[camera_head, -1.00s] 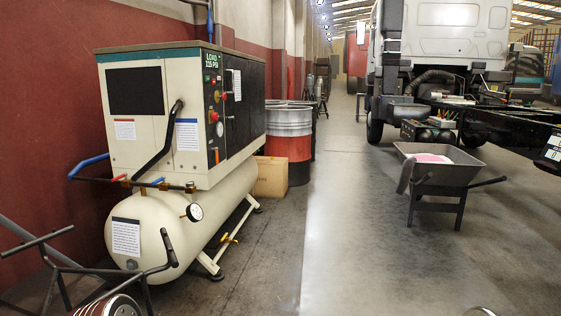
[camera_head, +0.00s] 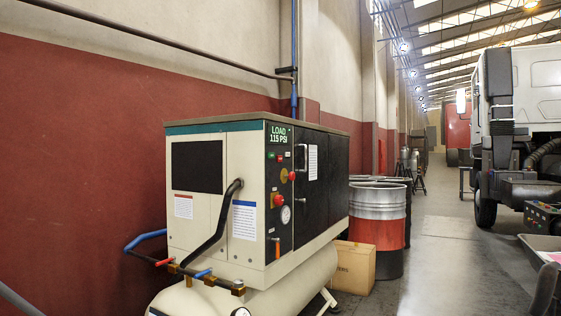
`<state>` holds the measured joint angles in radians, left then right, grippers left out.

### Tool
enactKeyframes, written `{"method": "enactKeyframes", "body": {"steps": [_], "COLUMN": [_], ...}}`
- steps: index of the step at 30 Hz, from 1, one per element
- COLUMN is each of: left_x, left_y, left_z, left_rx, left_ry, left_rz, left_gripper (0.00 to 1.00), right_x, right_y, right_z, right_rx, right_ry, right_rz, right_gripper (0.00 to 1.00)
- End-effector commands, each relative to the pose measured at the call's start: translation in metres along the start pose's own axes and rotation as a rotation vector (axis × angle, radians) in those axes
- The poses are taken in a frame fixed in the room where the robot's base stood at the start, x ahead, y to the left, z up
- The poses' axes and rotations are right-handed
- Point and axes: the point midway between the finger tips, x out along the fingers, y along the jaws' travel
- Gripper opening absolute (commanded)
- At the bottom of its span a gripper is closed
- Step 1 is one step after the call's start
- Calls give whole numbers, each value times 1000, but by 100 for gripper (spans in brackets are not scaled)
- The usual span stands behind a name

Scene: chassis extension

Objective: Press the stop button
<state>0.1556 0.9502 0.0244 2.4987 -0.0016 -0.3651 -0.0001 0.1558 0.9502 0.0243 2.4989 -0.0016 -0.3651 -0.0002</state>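A beige air compressor (camera_head: 205,235) stands against the wall left of centre. Its black control panel (camera_head: 279,150) is on the front right part of the cabinet, with a green display (camera_head: 278,134) reading "LOAD 115 PSI". Button labels are too small to read.
A black hose (camera_head: 217,222) curves across the cabinet front. A cardboard box (camera_head: 353,267) and a red and silver drum (camera_head: 378,228) stand right of the compressor. The floor (camera_head: 445,255) between is clear.

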Motion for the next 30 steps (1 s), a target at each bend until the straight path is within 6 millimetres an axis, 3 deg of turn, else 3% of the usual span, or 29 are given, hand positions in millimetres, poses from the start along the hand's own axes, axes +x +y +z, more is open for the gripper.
{"method": "enactKeyframes", "body": {"steps": [3, 11, 30], "left_x": [0, 0, 0], "left_y": [0, 0, 0], "left_z": [0, 0, 0], "left_rx": [0, 0, 0], "left_ry": [0, 0, 0], "left_rz": [0, 0, 0], "left_gripper": [40, 0, 0], "right_x": [0, 0, 0], "right_y": [0, 0, 0], "right_z": [0, 0, 0], "right_rx": [0, 0, 0], "right_ry": [0, 0, 1], "right_rz": [0, 0, 0], "right_gripper": [43, 43, 43]}}
